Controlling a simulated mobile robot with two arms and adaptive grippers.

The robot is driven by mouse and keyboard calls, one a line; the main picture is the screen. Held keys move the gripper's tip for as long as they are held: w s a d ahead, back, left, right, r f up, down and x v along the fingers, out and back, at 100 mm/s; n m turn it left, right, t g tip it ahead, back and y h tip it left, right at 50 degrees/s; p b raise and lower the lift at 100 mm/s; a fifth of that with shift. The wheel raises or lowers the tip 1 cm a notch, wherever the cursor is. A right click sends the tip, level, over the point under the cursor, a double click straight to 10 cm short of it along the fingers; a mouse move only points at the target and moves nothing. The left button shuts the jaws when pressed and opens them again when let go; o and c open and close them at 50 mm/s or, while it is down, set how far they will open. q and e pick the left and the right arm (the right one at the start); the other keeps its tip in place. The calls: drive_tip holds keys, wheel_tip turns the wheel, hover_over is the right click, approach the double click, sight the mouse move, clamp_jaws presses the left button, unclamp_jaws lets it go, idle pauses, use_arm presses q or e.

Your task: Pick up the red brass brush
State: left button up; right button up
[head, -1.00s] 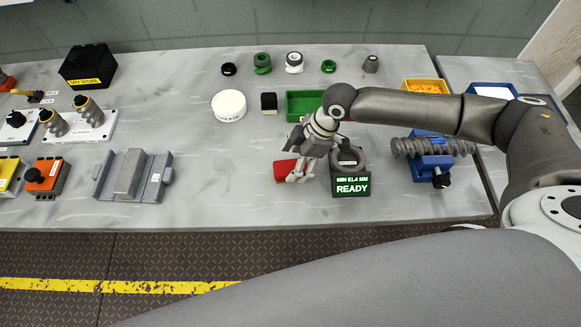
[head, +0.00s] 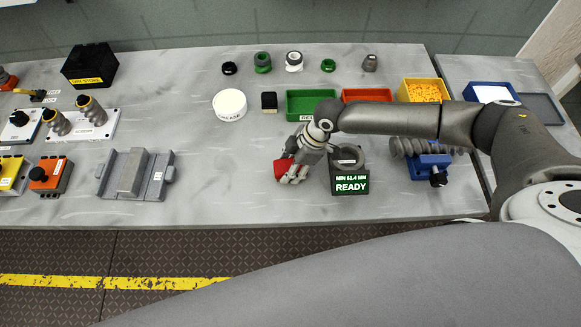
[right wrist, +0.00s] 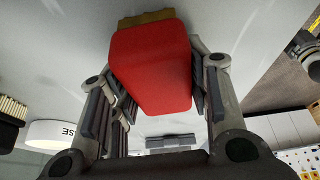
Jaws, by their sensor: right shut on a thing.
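The red brass brush is a red block (right wrist: 152,65) with a brass-coloured bristle edge at the top of the right wrist view. It also shows in the head view (head: 282,169), left of the READY gauge and partly covered by my fingers. My right gripper (head: 291,176) is shut on it, with a finger on each side of the red block. The brush looks tilted in the fingers. I cannot tell how far it is above the table. My left gripper is not in view.
The black gauge with a green READY display (head: 351,186) stands close right of my right gripper. Behind are a green bin (head: 310,118), a white grease tub (head: 229,104) and a black-topped brush (head: 269,101). A blue vise (head: 432,168) is at right.

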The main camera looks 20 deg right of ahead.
drive_tip(key=shift+r, duration=0.1)
drive_tip(key=shift+r+b, duration=0.45)
drive_tip(key=shift+r, duration=0.05)
drive_tip(key=s+a+r+b, duration=0.1)
drive_tip(key=s+r+b, duration=0.3)
drive_tip(key=s+r, duration=0.8)
drive_tip(key=shift+s+a, duration=0.25)
drive_tip(key=shift+s, duration=0.7)
drive_tip(key=o, duration=0.5)
drive_tip(key=shift+f, duration=0.1)
drive_tip(key=c, duration=0.3)
drive_tip(key=shift+w, duration=0.1)
drive_tip(key=shift+c, duration=0.2)
